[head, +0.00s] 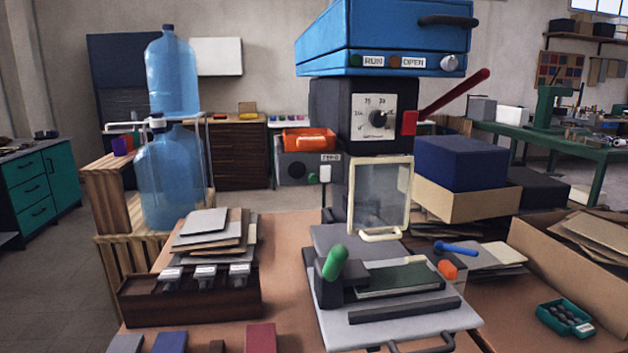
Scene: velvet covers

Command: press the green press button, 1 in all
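A blue machine (385,35) stands at the top centre, with a small dark green button (355,60) beside the label RUN and an orange-brown button (396,61) beside the label OPEN. A grey box (300,170) marked ZERO, lower and to the left, has a small green button (312,178) on its front. A larger green rounded knob (334,262) stands tilted on the grey bench device in front. I cannot tell from the picture alone which one is the press button. Neither of my grippers is in view.
A red lever (455,102) sticks out right of the dial box (372,115). A glazed door (380,193) is below it. A dark wooden rack (190,306) and stacked boards (210,236) are left; cardboard boxes (468,199) are right. Blue water bottles (169,175) stand behind left.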

